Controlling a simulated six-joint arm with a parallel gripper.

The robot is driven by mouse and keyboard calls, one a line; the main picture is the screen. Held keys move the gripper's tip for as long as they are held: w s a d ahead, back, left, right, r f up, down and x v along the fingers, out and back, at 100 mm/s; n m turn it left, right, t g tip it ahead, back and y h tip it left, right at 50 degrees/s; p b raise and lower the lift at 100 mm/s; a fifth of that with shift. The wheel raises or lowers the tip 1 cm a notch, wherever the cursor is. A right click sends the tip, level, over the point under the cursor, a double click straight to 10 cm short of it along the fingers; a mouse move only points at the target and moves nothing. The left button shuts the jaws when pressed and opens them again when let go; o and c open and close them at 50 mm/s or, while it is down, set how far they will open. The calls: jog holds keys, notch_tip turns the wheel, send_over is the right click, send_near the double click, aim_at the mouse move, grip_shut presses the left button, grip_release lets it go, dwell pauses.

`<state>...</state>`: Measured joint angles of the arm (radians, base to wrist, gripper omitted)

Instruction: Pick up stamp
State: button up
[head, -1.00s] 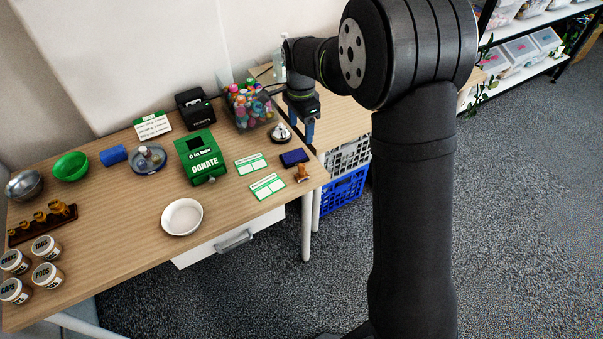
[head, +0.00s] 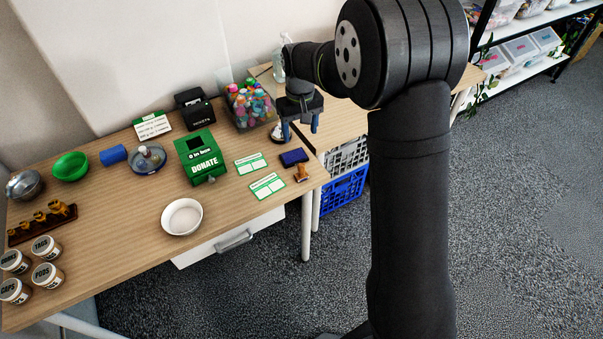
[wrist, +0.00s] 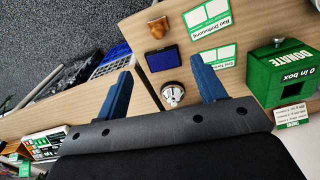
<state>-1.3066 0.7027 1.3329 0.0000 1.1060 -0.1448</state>
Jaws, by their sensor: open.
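The stamp (head: 302,173) has a wooden, brown handle and stands near the right end of the desk. In the wrist view the stamp (wrist: 158,27) shows at the top, beyond the fingertips. The dark blue ink pad (head: 293,157) lies just behind it, and in the wrist view the pad (wrist: 162,59) sits between the stamp and my gripper. My gripper (head: 300,128) is open and empty, above the desk's right part near the bell. Its two blue fingers stand well apart in the wrist view (wrist: 163,75).
A silver bell (wrist: 173,94) shows between my fingers. The green donation box (head: 202,157) and two green-white cards (head: 267,185) are left of the stamp. A bin of colourful bottles (head: 248,106) stands behind. A white bowl (head: 182,216) is in front; a blue crate (head: 343,190) is below.

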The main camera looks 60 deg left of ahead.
aim_at(302, 165)
jog(key=shift+n, duration=0.4)
notch_tip(302, 165, down, 12)
jog(key=shift+f, duration=0.1)
jog(key=shift+w+d+f, duration=0.1)
jog(key=shift+f, duration=1.25)
jog(key=shift+d+f, duration=0.1)
jog(key=shift+f, duration=1.25)
jog(key=shift+c, duration=0.4)
jog(key=c, duration=1)
